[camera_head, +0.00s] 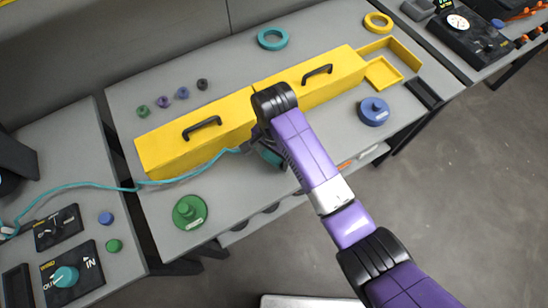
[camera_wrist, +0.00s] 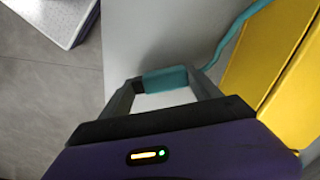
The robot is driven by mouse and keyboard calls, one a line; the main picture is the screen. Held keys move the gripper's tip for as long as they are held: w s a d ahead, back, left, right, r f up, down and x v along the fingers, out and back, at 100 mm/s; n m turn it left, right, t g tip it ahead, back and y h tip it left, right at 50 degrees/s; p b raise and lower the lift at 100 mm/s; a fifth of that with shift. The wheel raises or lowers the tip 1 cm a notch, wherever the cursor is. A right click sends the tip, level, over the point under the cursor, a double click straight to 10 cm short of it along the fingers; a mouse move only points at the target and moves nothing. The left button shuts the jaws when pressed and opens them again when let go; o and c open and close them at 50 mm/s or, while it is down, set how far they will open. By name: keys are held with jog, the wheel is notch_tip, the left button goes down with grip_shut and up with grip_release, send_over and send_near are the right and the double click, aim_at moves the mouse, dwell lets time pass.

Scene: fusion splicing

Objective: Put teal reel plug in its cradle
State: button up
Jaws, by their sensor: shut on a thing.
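My gripper (camera_wrist: 168,82) is shut on the teal reel plug (camera_wrist: 166,77), a short teal cylinder lying crosswise between the fingertips. A teal cable (camera_wrist: 232,38) leaves the plug and runs up to the right along the yellow cover. In the head view my gripper is mostly hidden by my arm, in front of the yellow cover near its middle. The cable (camera_head: 100,184) runs from there left to the side bench. A dark teal patch (camera_head: 270,156) shows beside my arm; I cannot tell whether it is the plug or a reel. I cannot make out the plug's cradle.
The long yellow cover (camera_head: 170,150) with black handles spans the bench. A green reel (camera_head: 189,212) sits front left, a blue reel (camera_head: 374,111) right. A teal ring (camera_head: 272,38) lies behind. Small pegs (camera_head: 163,102) stand back left. The back bench surface has free room.

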aim_at(274, 157)
notch_tip(274, 157, up, 18)
jog(key=p, duration=0.5)
